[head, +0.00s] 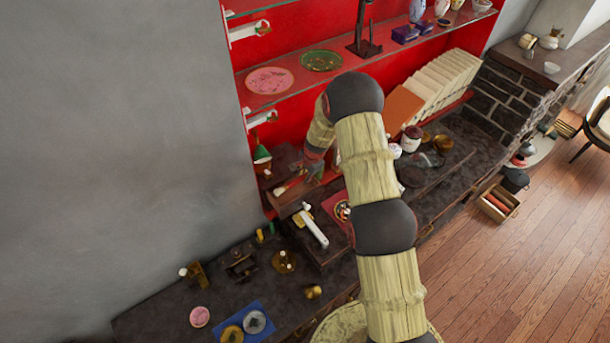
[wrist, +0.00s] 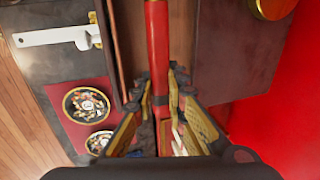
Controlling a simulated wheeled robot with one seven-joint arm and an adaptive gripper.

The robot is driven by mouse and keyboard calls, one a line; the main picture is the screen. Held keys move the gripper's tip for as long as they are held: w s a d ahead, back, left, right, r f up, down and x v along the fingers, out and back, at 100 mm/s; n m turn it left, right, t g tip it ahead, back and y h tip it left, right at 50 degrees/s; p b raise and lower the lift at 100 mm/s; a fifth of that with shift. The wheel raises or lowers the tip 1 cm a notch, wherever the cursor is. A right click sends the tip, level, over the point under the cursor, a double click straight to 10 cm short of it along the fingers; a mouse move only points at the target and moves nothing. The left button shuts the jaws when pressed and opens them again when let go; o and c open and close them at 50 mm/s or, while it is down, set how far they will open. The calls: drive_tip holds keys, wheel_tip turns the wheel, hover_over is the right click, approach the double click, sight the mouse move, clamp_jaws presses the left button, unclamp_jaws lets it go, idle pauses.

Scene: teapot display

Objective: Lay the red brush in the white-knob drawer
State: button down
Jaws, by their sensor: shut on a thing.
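My gripper (wrist: 160,110) is shut on the red brush (wrist: 157,45), with its fingers on both sides of the red handle. The handle runs away from me toward the top of the wrist view. In the head view the red brush (head: 291,186) shows just left of my arm's end, above a small dark wooden chest (head: 286,205). In the wrist view a thin brown board (wrist: 115,50) lies left of the handle and a wider brown top (wrist: 235,45) lies right. I cannot make out the white knob, nor whether the brush touches wood.
A green-and-white cone-like item (head: 261,156) stands behind. Red-backed shelves (head: 300,65) rise behind the counter.

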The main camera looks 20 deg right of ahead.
drive_tip(key=shift+b+x, duration=0.55)
drive_tip(key=shift+x, duration=0.6)
drive_tip(key=shift+s+d+f+b, duration=0.1)
drive_tip(key=shift+f+b, duration=0.4)
drive_tip(key=shift+s+f+b, duration=0.15)
drive_tip(key=shift+f+b, duration=0.3)
drive_tip(key=shift+f, duration=0.1)
drive_tip(key=shift+w+f+b, duration=0.1)
drive_tip(key=shift+f+b, duration=0.4)
drive_tip(key=shift+f, duration=0.1)
drive_tip(key=c, duration=1.7)
unclamp_jaws()
drive_tip(key=v, duration=1.2)
